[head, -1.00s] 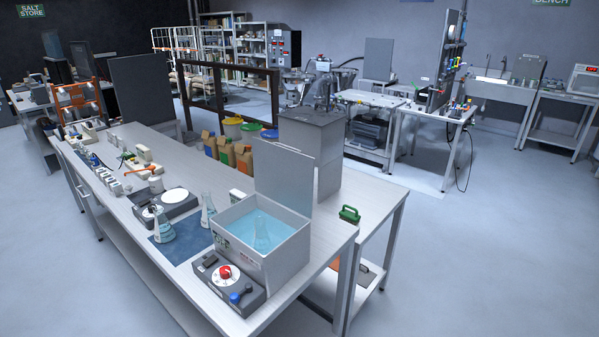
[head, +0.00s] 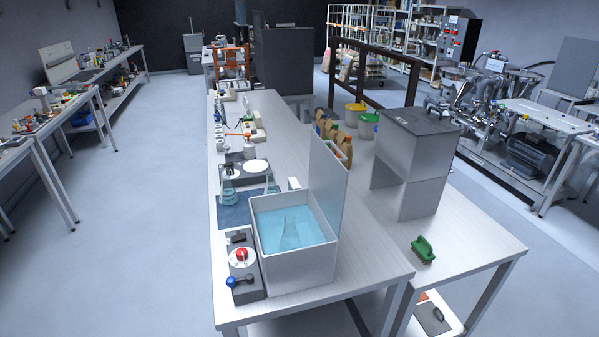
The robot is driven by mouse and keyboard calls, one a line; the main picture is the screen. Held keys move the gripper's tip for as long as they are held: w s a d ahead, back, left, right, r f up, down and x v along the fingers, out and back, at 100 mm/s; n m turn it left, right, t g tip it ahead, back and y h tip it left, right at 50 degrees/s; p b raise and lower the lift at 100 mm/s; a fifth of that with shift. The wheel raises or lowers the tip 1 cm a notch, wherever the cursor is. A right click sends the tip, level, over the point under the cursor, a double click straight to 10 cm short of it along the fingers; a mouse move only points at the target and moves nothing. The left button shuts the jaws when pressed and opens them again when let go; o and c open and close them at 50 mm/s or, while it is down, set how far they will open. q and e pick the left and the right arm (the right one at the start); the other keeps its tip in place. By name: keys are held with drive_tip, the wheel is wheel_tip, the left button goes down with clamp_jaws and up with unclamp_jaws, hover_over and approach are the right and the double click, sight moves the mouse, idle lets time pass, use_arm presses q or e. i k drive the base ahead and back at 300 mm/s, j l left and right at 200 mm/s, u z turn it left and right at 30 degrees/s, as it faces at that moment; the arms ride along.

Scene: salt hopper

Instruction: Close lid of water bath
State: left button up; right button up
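The water bath (head: 298,268) is an open white box of blue water at the near end of the long bench. A clear conical flask (head: 289,236) stands in the water. Its lid (head: 328,187) is a flat grey panel standing raised, nearly upright, along the bath's right edge. A control unit (head: 243,263) with a red knob and a blue knob sits directly left of the bath. Neither of my grippers shows in the head view.
More flasks (head: 229,192) and stirrers stand behind the bath. The floor left of the bench (head: 150,230) is clear.

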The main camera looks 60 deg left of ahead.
sight(328, 177)
drive_tip(key=i+u, duration=0.15)
drive_tip(key=u, duration=0.25)
drive_tip(key=i+l+u, duration=0.1)
drive_tip(key=u, duration=0.25)
drive_tip(key=i+l+u, duration=0.1)
drive_tip(key=i+u, duration=0.15)
drive_tip(key=u, duration=0.15)
drive_tip(key=i+l+u, duration=0.1)
drive_tip(key=u, duration=0.3)
drive_tip(key=i+l+u, duration=0.15)
drive_tip(key=u, duration=0.35)
drive_tip(key=i+l+u, duration=0.3)
drive_tip(key=u, duration=0.2)
drive_tip(key=i+l+u, duration=0.15)
drive_tip(key=l+u, duration=0.15)
drive_tip(key=u, duration=0.2)
